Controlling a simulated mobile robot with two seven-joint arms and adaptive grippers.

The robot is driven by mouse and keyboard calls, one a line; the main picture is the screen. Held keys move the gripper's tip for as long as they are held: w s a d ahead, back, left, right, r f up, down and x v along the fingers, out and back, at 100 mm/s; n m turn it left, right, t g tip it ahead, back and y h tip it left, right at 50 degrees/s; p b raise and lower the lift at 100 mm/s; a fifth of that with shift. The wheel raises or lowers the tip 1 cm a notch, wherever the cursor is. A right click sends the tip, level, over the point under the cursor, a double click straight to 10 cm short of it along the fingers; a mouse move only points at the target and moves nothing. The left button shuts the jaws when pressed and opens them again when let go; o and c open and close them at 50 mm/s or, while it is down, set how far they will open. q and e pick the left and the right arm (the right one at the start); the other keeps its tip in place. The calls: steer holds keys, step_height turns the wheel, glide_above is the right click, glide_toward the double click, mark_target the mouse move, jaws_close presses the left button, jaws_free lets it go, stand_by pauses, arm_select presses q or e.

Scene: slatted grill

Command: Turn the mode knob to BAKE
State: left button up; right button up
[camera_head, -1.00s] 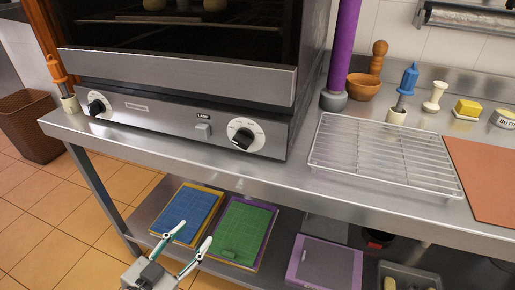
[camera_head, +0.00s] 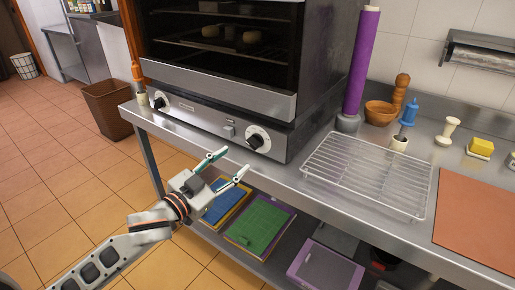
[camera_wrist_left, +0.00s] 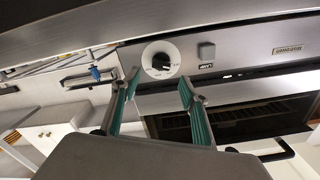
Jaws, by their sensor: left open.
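The oven's front panel has a black knob (camera_head: 256,140) on a white dial at its right end; it also shows in the left wrist view (camera_wrist_left: 161,61), where the picture is upside down. Its labels are too small to read. A second black knob (camera_head: 159,102) is at the panel's left end. I cannot tell from the labels which one is the mode knob. My left gripper (camera_head: 233,160) is open and empty, in front of and below the panel. In the left wrist view, the right-hand knob lies just beyond the gap between its fingertips (camera_wrist_left: 159,79), apparently untouched. My right gripper is out of view.
A grey lamp switch (camera_head: 229,131) sits left of the right-hand knob. The steel counter's edge (camera_head: 305,192) runs below the panel. A wire rack (camera_head: 366,173) and a purple roll (camera_head: 361,62) stand to the right. Coloured boards (camera_head: 258,228) lie on the lower shelf.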

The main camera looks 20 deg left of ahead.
mark_target(251, 144)
arm_select(q)
steer(key=shift+r+x, duration=0.15)
steer(key=shift+x, duration=1.85)
steer(key=shift+r+x, duration=0.15)
steer(key=shift+x, duration=1.85)
steer(key=c, duration=1.1)
